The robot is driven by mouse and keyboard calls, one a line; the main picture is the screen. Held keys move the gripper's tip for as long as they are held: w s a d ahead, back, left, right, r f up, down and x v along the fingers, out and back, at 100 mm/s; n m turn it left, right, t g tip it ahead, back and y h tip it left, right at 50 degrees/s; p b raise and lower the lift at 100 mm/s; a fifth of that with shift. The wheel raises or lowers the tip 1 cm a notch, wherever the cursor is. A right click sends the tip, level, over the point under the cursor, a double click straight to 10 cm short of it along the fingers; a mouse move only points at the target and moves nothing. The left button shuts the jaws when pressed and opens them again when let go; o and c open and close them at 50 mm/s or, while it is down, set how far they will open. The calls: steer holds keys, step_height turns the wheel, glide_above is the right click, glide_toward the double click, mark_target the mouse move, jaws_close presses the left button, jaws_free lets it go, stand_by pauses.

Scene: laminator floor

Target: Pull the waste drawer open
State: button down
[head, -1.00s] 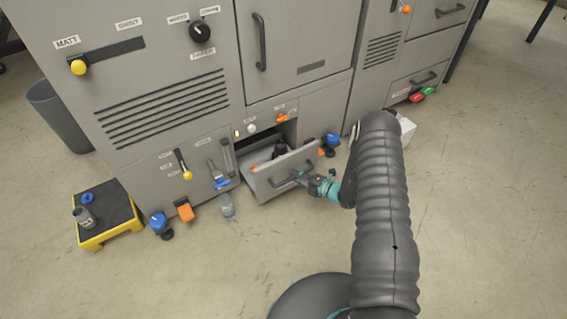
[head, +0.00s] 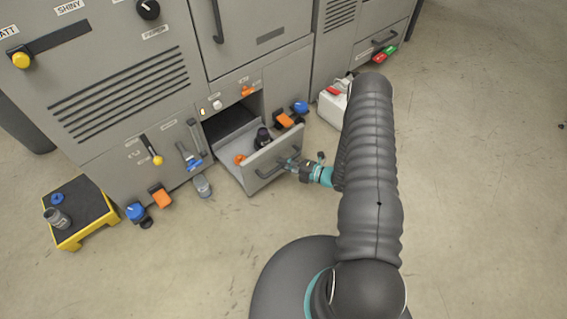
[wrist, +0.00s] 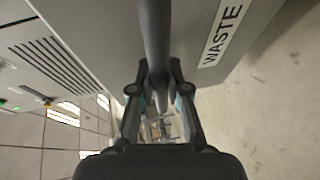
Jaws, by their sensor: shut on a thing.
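The waste drawer (head: 262,178) stands pulled out from the bottom of the grey machine, with its inside showing. A dark bottle-like thing (head: 263,138) and a small orange thing (head: 239,159) lie in it. My gripper (head: 291,166) is at the drawer's front and shut on its dark bar handle (head: 268,174). In the wrist view the handle (wrist: 156,45) runs between the fingers of my gripper (wrist: 159,98), beside a white label reading WASTE (wrist: 222,35).
A yellow step stool (head: 80,222) with a grey bottle on it stands at the left. A grey bottle (head: 202,186) stands on the floor left of the drawer. A white box (head: 333,108) is behind my arm. The floor in front of the drawer is clear.

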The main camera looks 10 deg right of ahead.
steer(key=c, duration=1.1)
jaws_free()
steer(key=shift+c, duration=0.2)
steer(key=shift+d, duration=0.1)
steer(key=v, duration=1.2)
